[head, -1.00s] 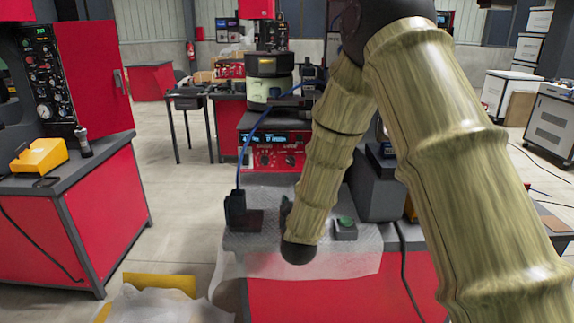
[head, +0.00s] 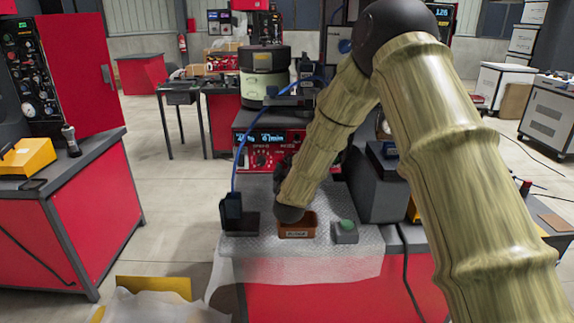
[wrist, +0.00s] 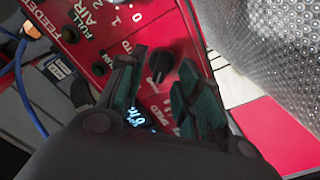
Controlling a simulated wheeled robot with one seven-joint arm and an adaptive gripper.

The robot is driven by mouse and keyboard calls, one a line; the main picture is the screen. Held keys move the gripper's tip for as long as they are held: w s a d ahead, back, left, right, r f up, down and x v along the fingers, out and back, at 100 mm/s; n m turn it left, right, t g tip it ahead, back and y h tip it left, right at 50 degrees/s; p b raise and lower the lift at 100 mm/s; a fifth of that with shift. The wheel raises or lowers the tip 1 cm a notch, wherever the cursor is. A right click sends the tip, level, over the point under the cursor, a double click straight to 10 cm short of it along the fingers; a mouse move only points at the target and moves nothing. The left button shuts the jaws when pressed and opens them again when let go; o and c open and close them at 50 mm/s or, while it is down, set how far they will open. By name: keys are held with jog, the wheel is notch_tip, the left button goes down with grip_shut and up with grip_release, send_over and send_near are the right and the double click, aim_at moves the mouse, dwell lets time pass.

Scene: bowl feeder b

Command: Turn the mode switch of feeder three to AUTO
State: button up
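The red feeder control panel (head: 243,140) with a lit blue display stands behind the worktop in the head view. In the wrist view the panel (wrist: 178,22) fills much of the picture, with white lettering partly readable as FEEDER, FULL, AIR and SPEED. A black knob (wrist: 160,64) with a pointer shows between and just beyond my fingertips. I cannot read an AUTO mark or tell for sure which knob is the mode switch. My gripper (wrist: 166,82) is open, with no object between its fingers; contact with the knob is not clear. In the head view my arm partly hides it.
A brown bin (head: 297,232) and a green button box (head: 345,232) sit on the worktop (head: 300,262). A dark bracket (head: 233,213) with a blue cable stands at left. A grey block (head: 378,190) stands at right. The round feeder bowl unit (head: 262,85) is behind the panel.

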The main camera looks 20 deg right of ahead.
jog(key=shift+w+d+f, duration=0.1)
jog(key=shift+w, duration=0.55)
jog(key=shift+s, duration=0.15)
jog(key=shift+c, duration=0.7)
grip_shut()
